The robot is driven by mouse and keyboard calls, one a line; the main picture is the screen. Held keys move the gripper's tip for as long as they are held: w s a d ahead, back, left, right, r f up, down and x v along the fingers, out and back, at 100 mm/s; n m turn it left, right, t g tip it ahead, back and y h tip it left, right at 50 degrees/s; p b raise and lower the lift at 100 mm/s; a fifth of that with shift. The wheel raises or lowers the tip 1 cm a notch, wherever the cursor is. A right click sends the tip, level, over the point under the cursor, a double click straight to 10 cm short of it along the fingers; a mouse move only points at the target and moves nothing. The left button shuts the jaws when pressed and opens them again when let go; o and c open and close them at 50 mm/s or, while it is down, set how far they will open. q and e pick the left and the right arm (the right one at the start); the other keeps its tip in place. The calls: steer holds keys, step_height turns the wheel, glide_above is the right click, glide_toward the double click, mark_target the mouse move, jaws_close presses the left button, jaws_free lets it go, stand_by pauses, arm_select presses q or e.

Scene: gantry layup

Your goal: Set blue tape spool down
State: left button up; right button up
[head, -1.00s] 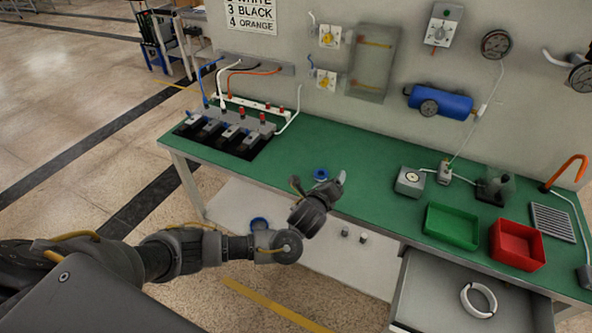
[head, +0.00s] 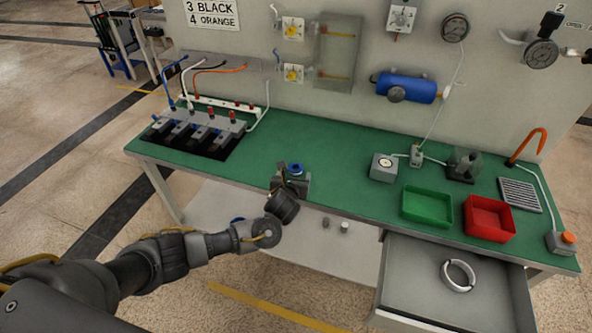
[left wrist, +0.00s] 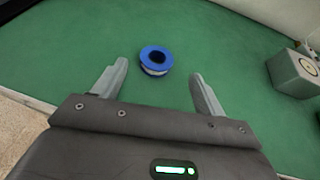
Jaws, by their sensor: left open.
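The blue tape spool (head: 296,168) lies flat on the green bench top (head: 340,170), near its front edge. It also shows in the left wrist view (left wrist: 156,60), as a blue ring with a pale wound middle and a dark hole. My left gripper (head: 291,180) is open and empty, on the near side of the spool. In the left wrist view the spool appears between the two spread fingertips and slightly beyond them, with no visible contact. Whether the fingers are level with it I cannot tell. My right gripper is in neither view.
A row of dark clamps (head: 200,130) with cables stands left on the bench. A gauge box (head: 384,167), a green bin (head: 427,205) and a red bin (head: 489,217) stand right. An open drawer (head: 420,285) holds a white ring (head: 458,275). The bench around the spool is clear.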

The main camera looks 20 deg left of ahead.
mark_target(296, 167)
arm_select(q)
steer(key=shift+w+a, duration=0.1)
steer(key=shift+w, duration=0.25)
steer(key=shift+p+x, duration=0.3)
steer(key=shift+x, duration=2.1)
steer(key=shift+a+f, duration=0.1)
steer(key=c, duration=1.1)
steer(key=shift+c, duration=0.2)
